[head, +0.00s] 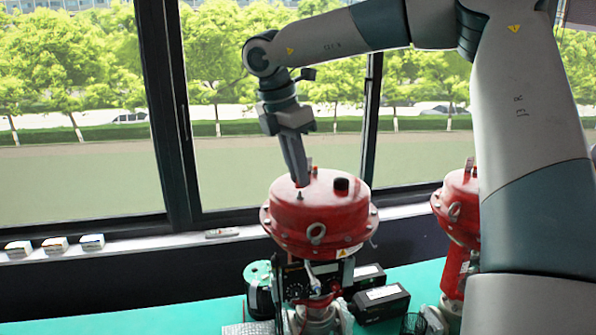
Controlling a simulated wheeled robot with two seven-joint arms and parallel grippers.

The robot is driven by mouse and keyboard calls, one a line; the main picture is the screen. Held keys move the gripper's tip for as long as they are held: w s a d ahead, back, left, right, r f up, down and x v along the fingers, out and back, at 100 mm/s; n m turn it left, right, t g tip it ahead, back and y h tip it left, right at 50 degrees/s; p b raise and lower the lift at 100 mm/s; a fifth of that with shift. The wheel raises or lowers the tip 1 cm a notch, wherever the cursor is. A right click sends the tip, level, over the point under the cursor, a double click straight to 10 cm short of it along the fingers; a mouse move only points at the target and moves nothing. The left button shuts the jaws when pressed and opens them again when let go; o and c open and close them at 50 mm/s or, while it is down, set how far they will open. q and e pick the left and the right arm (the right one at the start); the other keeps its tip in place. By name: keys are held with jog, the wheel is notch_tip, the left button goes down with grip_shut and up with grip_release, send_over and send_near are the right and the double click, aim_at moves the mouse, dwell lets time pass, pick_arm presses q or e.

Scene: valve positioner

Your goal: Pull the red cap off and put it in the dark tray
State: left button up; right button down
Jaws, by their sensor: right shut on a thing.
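My right gripper (298,178) points down at the top of the red domed valve actuator (318,212). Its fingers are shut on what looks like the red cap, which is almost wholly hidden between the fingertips. I cannot tell whether the cap is still seated or lifted. I cannot make out a dark tray for certain in this view. My left gripper is not in view.
Black boxes (381,302) with white labels lie on the green table (180,318) right of the valve. A green-topped black device (259,290) stands left of it. A second red actuator (457,207) stands at right, partly behind my arm. Windows stand behind.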

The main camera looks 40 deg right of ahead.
jog(key=shift+r+p, duration=0.4)
jog(key=shift+r, duration=1.55)
